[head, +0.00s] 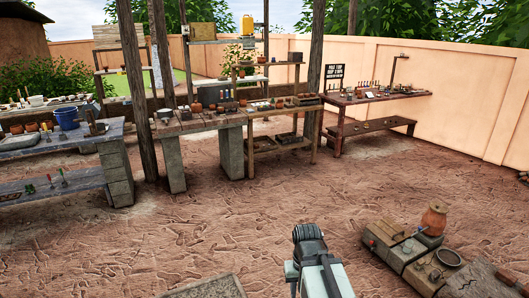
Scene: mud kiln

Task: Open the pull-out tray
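I cannot pick out the pull-out tray for certain. A wooden shelf unit (276,148) stands in the middle distance, with dark box-like or tray-like shapes (292,139) on its lower level. They are too small to tell whether any is a sliding tray. Part of my arm (318,268), pale with a dark rounded end, rises at the bottom centre, far in front of the shelf and workbenches. No gripper fingertips show, so I see nothing held.
A stone-legged workbench (205,122) with pots stands left of the shelf. A long table (368,99) stands right, by the wall. Low blocks with a clay jug (433,218) lie at the right front. Wooden posts (138,85) rise at left. The middle ground is open.

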